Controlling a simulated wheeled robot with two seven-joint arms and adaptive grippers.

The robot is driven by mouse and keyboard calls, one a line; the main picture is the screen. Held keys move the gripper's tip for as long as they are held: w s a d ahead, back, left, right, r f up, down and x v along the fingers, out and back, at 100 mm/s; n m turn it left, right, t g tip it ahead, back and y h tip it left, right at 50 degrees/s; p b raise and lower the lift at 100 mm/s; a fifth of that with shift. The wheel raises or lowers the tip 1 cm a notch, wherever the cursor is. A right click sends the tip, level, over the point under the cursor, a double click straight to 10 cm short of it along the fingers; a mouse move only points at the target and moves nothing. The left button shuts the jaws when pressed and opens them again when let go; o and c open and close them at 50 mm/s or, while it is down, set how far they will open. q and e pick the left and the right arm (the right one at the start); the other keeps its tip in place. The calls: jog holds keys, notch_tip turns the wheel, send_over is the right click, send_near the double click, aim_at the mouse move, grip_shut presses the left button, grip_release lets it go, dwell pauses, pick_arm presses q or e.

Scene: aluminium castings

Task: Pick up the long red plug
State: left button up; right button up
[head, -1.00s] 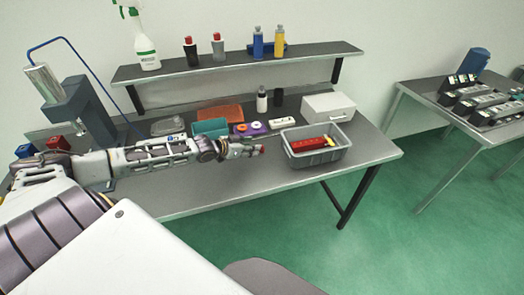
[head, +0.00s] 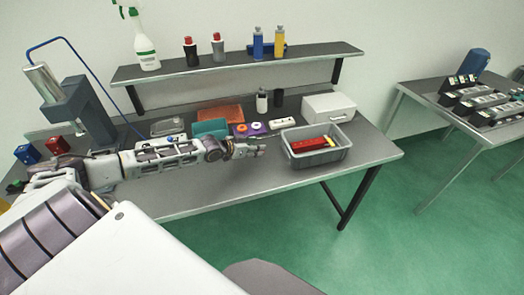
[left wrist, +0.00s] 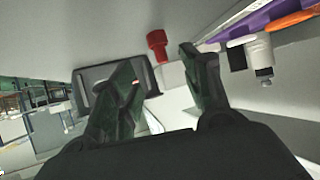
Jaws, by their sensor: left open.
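A red plug (left wrist: 158,42) with a wider cap shows in the left wrist view, just ahead of my left fingertips and roughly between them. My left gripper (left wrist: 160,60) is open, with a dark finger on each side and nothing held. In the head view this gripper (head: 257,149) reaches over the bench, left of the grey bin; its fingers mostly hide the plug there. Red and yellow pieces (head: 310,144) lie inside the bin (head: 322,157). I cannot tell the plug's full length. My right gripper is not in view.
A white case (head: 328,107) stands at the back right. The bench front is clear.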

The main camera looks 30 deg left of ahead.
pick_arm(q)
jog(key=shift+w+f, duration=0.1)
jog(key=shift+w, duration=0.05)
jog(key=shift+x, duration=2.4)
jog(key=shift+a+f, duration=0.1)
jog(key=shift+a, duration=0.05)
jog(key=c, duration=0.8)
